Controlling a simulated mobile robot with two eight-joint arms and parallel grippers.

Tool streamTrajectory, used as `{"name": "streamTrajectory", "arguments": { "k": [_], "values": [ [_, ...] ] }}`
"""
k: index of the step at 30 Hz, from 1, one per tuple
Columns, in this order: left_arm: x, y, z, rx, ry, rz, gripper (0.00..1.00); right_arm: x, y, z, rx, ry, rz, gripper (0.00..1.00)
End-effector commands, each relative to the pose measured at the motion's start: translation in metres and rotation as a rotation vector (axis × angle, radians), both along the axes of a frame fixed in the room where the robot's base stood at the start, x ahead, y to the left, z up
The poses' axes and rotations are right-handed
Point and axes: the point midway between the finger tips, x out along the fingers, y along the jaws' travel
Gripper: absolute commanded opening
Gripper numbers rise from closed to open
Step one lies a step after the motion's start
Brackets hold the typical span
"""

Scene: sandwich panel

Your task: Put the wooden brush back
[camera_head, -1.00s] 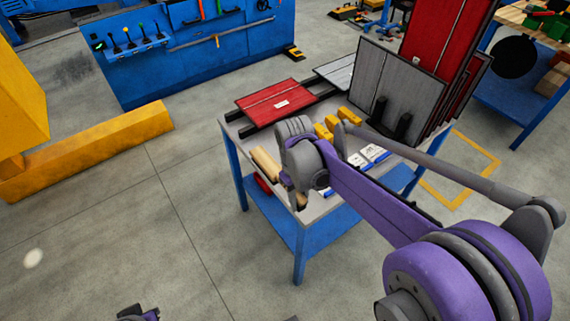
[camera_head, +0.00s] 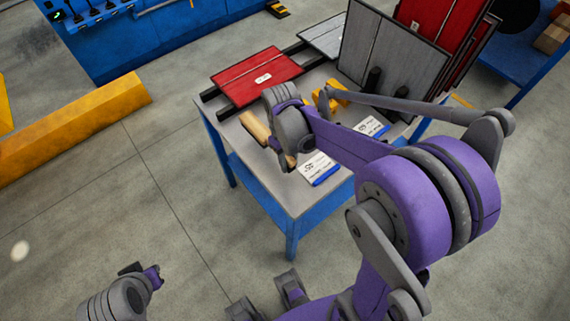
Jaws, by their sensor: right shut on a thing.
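The wooden brush (camera_head: 255,127) is a pale wooden piece at the left edge of the grey-topped table (camera_head: 263,169), partly hidden behind my right wrist. A brown bit also shows just below the wrist. My right gripper (camera_head: 284,150) is at the table's near left part, shut on the brush; its fingertips are mostly hidden by the wrist. I cannot tell whether the brush touches the tabletop. Grey and purple parts of my left arm, with the left gripper (camera_head: 140,278), show low at the left, away from the table. Its jaws are not clear.
A red panel (camera_head: 256,77) lies on dark rails at the table's back left. Grey and red panels (camera_head: 390,50) stand upright at the back right. Yellow blocks (camera_head: 338,97) and white-and-blue cards (camera_head: 318,168) lie near my right wrist.

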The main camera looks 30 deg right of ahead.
Motion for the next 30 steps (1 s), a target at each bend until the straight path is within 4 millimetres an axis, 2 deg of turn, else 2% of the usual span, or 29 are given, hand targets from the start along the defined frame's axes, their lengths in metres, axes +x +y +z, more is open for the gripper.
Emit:
{"name": "streamTrajectory", "arguments": {
  "k": [12, 22, 23, 24, 30],
  "values": [
    [-0.001, 0.000, -0.006, 0.000, 0.002, 0.000, 0.00, 0.000, 0.000, -0.049, 0.000, 0.000, 0.000, 0.00],
    [-0.001, 0.000, -0.008, 0.000, 0.003, 0.000, 0.00, 0.000, 0.000, -0.051, 0.000, 0.000, 0.000, 0.00],
    [-0.001, 0.000, -0.008, 0.000, 0.003, 0.000, 0.00, 0.000, 0.000, -0.051, 0.000, 0.000, 0.000, 0.38],
    [-0.001, 0.000, -0.007, 0.000, 0.003, 0.000, 0.00, 0.000, 0.000, -0.051, 0.000, 0.000, 0.000, 0.45],
    [-0.001, 0.000, -0.007, 0.000, 0.003, 0.000, 0.00, 0.000, 0.000, -0.051, 0.000, 0.000, 0.000, 0.47]
  ]
}}
